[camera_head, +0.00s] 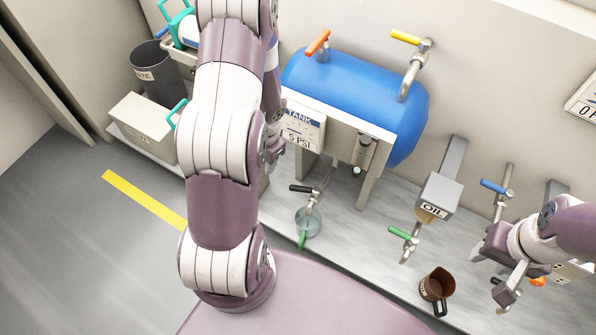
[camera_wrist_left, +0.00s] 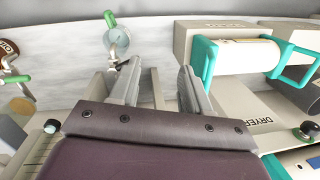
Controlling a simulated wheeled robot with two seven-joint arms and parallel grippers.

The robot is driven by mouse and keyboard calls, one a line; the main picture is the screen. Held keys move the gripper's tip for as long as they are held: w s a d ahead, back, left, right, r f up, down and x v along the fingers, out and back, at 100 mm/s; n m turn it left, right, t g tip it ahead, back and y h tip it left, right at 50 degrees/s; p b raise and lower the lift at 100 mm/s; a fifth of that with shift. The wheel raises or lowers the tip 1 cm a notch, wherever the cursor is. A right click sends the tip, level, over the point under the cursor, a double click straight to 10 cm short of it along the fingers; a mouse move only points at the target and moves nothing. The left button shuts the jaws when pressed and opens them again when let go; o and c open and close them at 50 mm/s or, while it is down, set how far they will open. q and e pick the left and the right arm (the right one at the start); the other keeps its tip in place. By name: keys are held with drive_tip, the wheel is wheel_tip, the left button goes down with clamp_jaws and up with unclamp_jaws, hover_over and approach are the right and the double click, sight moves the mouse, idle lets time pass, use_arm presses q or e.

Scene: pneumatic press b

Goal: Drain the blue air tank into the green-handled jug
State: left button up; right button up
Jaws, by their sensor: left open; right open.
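The blue air tank (camera_head: 350,100) lies on a grey stand against the back wall. Its sign (camera_head: 303,125) reads TANK and 5 PSI. Below it, a drain pipe carries a black lever (camera_head: 300,188). The clear jug (camera_head: 308,222) with the green handle stands under the drain outlet; its handle points toward me. The left wrist view shows the jug (camera_wrist_left: 116,42) beyond my open, empty left gripper (camera_wrist_left: 159,67), left of its fingers. My left gripper is mostly hidden behind my arm in the head view. My right gripper (camera_head: 490,270) is open at the far right, away from the tank.
An OIL unit (camera_head: 438,195) with a green-handled tap stands right of the tank, with a brown mug (camera_head: 437,285) nearby. Orange (camera_head: 317,42) and yellow (camera_head: 405,38) levers sit above the tank. A grey bin (camera_head: 155,72) and a teal-handled DRYER unit (camera_wrist_left: 240,55) stand left.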

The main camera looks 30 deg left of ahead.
use_arm(q)
drive_tip(key=w+a+f+m+t+p, duration=0.1)
drive_tip(key=w+a+f+m, duration=0.1)
drive_tip(key=a+f+m, duration=0.15)
use_arm(e)
wheel_tip(320, 180, up, 4)
drive_tip(key=r+p, duration=0.1)
use_arm(q)
drive_tip(key=m+t+h, duration=0.1)
drive_tip(key=m+h, duration=0.5)
drive_tip(key=m, duration=0.2)
approach(296, 187)
drive_tip(key=b+x, duration=0.4)
drive_tip(key=x, duration=0.4)
drive_tip(key=shift+d+f+b, duration=0.2)
drive_tip(key=shift+f+b, duration=0.05)
drive_tip(key=shift+b, duration=0.1)
use_arm(e)
wheel_tip(296, 187, down, 5)
drive_tip(key=shift+f, duration=0.2)
use_arm(q)
clamp_jaws()
